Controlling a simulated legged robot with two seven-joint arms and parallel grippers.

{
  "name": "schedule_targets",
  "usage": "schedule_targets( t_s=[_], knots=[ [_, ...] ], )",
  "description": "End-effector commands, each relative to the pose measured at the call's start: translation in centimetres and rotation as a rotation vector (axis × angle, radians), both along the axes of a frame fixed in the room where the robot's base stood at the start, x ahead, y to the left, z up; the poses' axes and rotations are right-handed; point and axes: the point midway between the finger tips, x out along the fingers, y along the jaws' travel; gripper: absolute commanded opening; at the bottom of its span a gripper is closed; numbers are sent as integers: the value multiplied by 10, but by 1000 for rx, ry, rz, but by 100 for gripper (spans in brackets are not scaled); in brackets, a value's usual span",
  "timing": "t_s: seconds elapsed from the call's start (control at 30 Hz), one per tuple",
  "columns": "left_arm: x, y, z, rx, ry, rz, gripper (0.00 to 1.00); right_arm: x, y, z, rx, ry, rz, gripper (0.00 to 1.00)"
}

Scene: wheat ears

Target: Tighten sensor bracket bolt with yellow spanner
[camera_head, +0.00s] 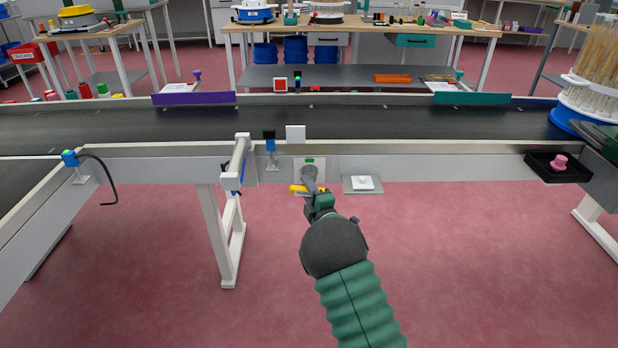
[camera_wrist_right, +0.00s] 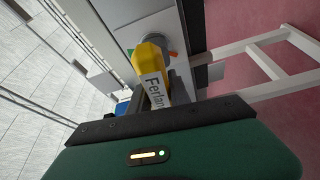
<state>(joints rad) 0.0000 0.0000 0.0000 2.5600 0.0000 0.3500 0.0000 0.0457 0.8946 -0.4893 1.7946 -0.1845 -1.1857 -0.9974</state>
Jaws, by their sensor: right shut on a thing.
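My right gripper (camera_head: 318,203) is shut on the yellow spanner (camera_head: 298,190) just in front of the conveyor's side rail. In the right wrist view the spanner (camera_wrist_right: 150,62) is a thick yellow bar with a white label reading "Ferlan", pointing away from the gripper (camera_wrist_right: 155,105). A grey rounded part (camera_wrist_right: 160,47) lies at its far end. A blue bracket with a black box (camera_head: 270,142) stands on the rail, left of the gripper. A pale plate with a green mark (camera_head: 309,161) is behind the gripper. I cannot make out the bolt. My left gripper is not in view.
The black conveyor belt (camera_head: 400,122) runs across the view. A small grey plate (camera_head: 362,184) is to the right, and a black tray with a pink knob (camera_head: 540,166) is farther right. The red floor in front is clear.

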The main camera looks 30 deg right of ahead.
Motion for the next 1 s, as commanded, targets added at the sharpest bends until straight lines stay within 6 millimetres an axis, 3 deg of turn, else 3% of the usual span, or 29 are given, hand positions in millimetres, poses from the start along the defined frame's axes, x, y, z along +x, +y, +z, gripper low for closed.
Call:
schedule_targets(
  t_s=[0.57,1.0],
  knots=[
    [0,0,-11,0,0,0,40,0,0,0,88,-57,0,0],
    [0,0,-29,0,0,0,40,0,-1,3,249,-156,0,0]
  ],
)
